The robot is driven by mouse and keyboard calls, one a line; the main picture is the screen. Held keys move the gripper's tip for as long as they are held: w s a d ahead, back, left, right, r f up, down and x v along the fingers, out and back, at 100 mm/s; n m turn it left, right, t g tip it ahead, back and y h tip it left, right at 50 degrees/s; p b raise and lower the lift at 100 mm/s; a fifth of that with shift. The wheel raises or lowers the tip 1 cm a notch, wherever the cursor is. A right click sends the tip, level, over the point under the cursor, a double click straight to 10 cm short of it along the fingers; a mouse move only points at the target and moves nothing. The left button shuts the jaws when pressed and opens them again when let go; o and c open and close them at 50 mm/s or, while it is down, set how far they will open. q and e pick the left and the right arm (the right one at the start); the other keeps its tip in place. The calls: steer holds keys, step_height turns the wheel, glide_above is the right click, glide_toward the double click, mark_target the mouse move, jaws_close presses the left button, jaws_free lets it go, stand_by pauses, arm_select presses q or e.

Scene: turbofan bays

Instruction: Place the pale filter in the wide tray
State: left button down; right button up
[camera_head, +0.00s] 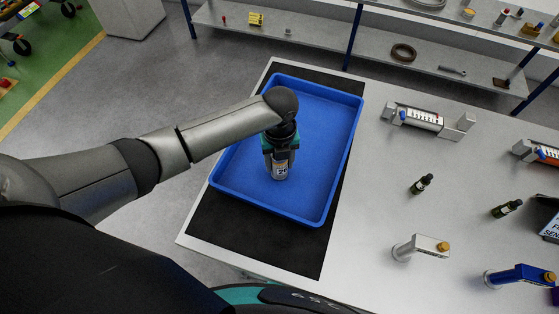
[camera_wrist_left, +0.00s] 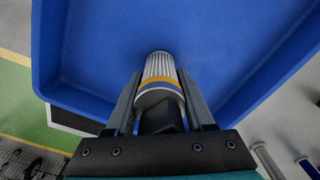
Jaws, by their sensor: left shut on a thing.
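The pale filter (camera_head: 280,171) is a small cylinder with a printed label in the head view. In the left wrist view the filter (camera_wrist_left: 159,68) shows whitish ribs, an orange band and a dark end. My left gripper (camera_head: 281,157) is shut on it, and in the left wrist view the fingers (camera_wrist_left: 158,104) lie on both sides of it. The wide blue tray (camera_head: 348,155) lies on the bench beneath; the filter is inside its outline. I cannot tell whether the filter touches the tray floor. My right gripper is not in view.
The tray lies on a black mat (camera_head: 260,240) on the grey bench. To the right are a holder with a clear cylinder (camera_head: 418,118), small dark bottles (camera_head: 422,184) and a metal fitting (camera_head: 420,247). A shelf (camera_head: 330,50) stands behind. The rest of the tray looks empty.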

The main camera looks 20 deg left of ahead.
arm_select(q)
steer(key=shift+c, duration=1.3)
jaws_free()
steer(key=shift+f, duration=0.1)
steer(key=shift+r, duration=0.25)
step_height(320, 180, up, 12)
steer(key=shift+f+p, duration=0.1)
steer(key=shift+p, duration=0.7)
